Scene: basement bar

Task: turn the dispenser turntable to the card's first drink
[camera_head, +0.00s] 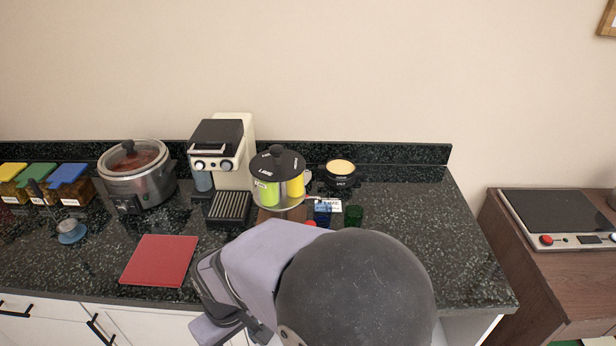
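The dispenser turntable (278,160) stands near the middle of the counter, with a black knobbed lid bearing small white labels. A lime-green drink container (266,193) faces front left and a yellow one (296,186) front right; its far side is hidden. A small white and blue card (335,206) with lettering too small to read stands just right of it, partly covered. My gripper (212,300) is low in front of the counter, left of my arm, well apart from the turntable. Its fingers are not clear enough to tell open from shut.
A coffee machine (222,150) stands left of the turntable, then a steel cooker (138,180) and lidded jars (70,185). A red mat (160,260) lies at front left. The counter's right end is clear.

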